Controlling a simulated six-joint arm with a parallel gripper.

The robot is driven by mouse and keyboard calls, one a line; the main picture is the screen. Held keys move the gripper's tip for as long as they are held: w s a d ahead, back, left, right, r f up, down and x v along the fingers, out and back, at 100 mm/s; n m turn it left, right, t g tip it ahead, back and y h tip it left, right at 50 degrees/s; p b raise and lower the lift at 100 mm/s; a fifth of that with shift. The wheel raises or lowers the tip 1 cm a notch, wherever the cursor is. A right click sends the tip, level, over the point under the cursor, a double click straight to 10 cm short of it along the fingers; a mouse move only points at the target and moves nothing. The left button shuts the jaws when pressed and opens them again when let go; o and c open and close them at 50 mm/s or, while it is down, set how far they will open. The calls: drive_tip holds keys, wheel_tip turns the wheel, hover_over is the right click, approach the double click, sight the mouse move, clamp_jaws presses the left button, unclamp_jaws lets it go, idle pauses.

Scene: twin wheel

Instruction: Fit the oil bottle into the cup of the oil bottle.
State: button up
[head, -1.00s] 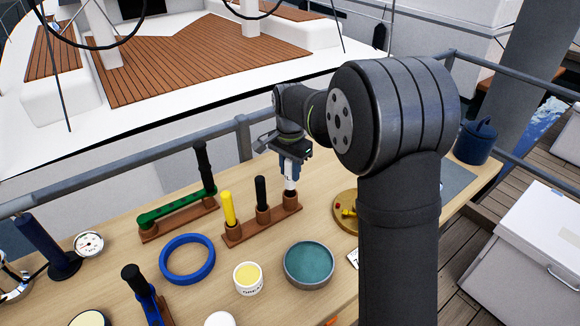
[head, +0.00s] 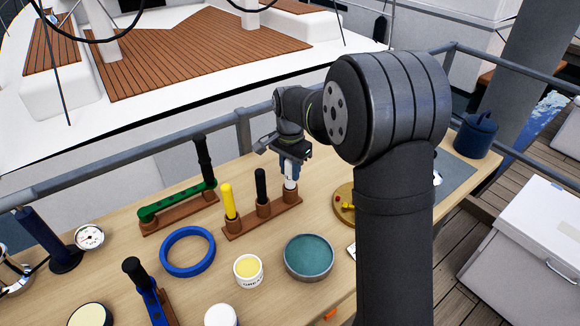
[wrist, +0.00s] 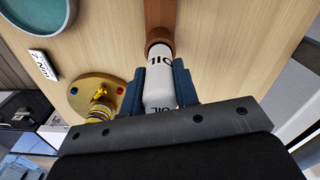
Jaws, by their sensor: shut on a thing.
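The oil bottle (wrist: 158,82) is white with black OIL lettering. My gripper (head: 289,168) is shut on it, with a blue finger on each side in the wrist view (wrist: 160,88). The cup of the oil bottle (wrist: 158,45) is a brown round holder at the right end of a brown rack (head: 250,222). The bottle stands about upright in the head view (head: 290,184). Its lower end is at the cup's mouth and appears to be inside the rim. The cup's inside is hidden by the bottle.
A yellow bottle (head: 228,201) and a black one (head: 261,186) stand in the rack's other cups. A round brass piece (head: 344,203) with coloured knobs lies right of the rack. A teal dish (head: 308,257), white jar (head: 248,270) and blue ring (head: 187,252) stand in front.

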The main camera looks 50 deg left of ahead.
drive_tip(key=shift+f, duration=0.8)
drive_tip(key=o, duration=1.1)
wheel_tip(320, 180, up, 17)
drive_tip(key=shift+r, duration=0.2)
drive_tip(key=shift+f, duration=0.15)
wheel_tip(320, 180, down, 17)
drive_tip(key=shift+f, duration=0.1)
idle(0.4)
